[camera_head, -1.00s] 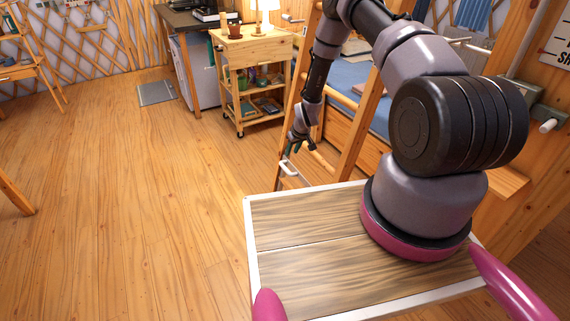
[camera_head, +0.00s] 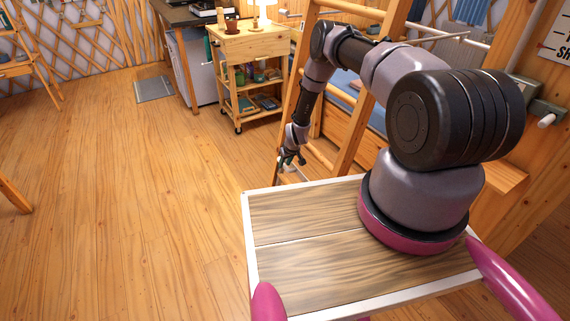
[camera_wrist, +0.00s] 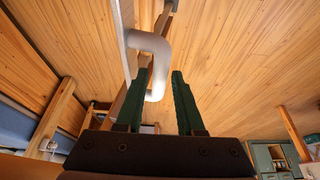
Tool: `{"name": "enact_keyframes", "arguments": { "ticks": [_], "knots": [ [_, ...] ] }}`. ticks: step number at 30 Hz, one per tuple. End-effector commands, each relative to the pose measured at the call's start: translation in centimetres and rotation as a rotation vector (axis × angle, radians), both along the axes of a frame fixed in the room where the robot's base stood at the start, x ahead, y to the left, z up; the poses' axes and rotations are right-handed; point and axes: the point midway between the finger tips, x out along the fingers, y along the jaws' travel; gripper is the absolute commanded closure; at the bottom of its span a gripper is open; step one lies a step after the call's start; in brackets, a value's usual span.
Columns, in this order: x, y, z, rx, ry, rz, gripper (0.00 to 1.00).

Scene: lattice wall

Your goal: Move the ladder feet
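A wooden ladder (camera_head: 368,101) leans at the centre right of the head view, with its lower end partly hidden behind my tabletop. A white U-shaped handle (camera_wrist: 158,62) shows large in the wrist view, beside a wooden rail (camera_wrist: 134,105). My gripper (camera_head: 288,160) is low beside the ladder's left rail in the head view. In the wrist view my gripper (camera_wrist: 163,82) has its two green fingers apart. The handle's lower end appears between them, close to the left finger. I cannot tell whether they touch. The ladder's feet are not clearly visible.
A wooden trolley (camera_head: 250,45) with a lamp stands behind the ladder, next to a desk. A bed with blue bedding (camera_head: 345,86) lies behind the ladder. The wooden floor (camera_head: 150,200) to the left is wide and clear.

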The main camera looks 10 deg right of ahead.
Motion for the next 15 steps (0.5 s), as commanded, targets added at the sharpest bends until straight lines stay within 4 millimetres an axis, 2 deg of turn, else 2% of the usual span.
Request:
{"name": "enact_keyframes", "arguments": {
  "ticks": [6, 9, 15],
  "knots": [
    [0.02, 0.01, 0.01, 0.0, 0.0, 0.0, 0.63],
    [0.01, 0.0, 0.01, 0.0, 0.0, 0.0, 1.0],
    [0.0, 0.0, 0.02, 0.0, 0.0, 0.0, 1.0]
  ]
}}
